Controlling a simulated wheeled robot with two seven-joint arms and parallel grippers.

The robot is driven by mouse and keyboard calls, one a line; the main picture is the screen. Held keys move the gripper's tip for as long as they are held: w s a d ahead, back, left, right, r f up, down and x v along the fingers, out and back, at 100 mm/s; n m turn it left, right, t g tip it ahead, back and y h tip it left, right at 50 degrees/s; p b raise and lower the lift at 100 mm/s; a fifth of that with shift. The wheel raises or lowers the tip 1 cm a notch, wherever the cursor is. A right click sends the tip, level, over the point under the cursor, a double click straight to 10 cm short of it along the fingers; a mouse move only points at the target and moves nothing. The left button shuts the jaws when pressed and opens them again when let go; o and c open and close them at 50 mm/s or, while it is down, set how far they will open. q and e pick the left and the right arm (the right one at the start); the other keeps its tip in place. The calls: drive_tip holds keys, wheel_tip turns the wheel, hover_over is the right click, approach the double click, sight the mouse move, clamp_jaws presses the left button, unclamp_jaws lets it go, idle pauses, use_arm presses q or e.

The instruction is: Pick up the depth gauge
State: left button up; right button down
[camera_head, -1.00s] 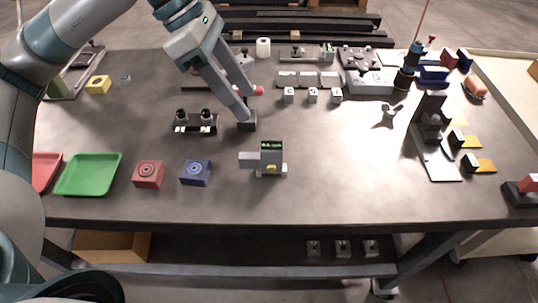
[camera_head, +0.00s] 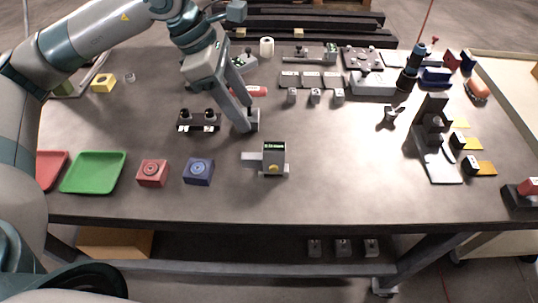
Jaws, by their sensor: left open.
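The depth gauge appears to be the small grey device with a lit green display and a yellow spot (camera_head: 273,158). It stands upright near the front middle of the table, with a block sticking out to its left. My left gripper (camera_head: 248,122) points down just behind and to the left of it, apart from it. Its long fingers end in dark tips near the table, and it holds nothing that I can see. My right gripper is out of view.
A red block (camera_head: 152,173), a blue block (camera_head: 198,172) and a green tray (camera_head: 93,173) lie left of the gauge. A black fixture with two knobs (camera_head: 198,121) is left of my gripper. A dark stand (camera_head: 432,125) is on the right. Table right of the gauge is clear.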

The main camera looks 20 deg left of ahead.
use_arm(q)
drive_tip(key=p, duration=0.2)
hover_over(267, 145)
drive_tip(key=a, duration=0.2)
drive_tip(key=f, duration=0.4)
drive_tip(key=s+f, duration=0.1)
drive_tip(key=f, duration=0.1)
drive_tip(key=shift+a, duration=0.15)
drive_tip(key=shift+w+f, duration=0.1)
drive_tip(key=shift+f, duration=0.3)
drive_tip(key=shift+d+f+p, duration=0.4)
drive_tip(key=shift+f+p, duration=0.25)
drive_tip(key=shift+p, duration=0.45)
drive_tip(key=p+x, duration=0.1)
drive_tip(key=x, duration=0.2)
drive_tip(key=shift+p, duration=0.3)
drive_tip(key=shift+w+f, duration=0.1)
drive_tip(key=shift+f, duration=0.25)
drive_tip(key=shift+c, duration=0.2)
clamp_jaws()
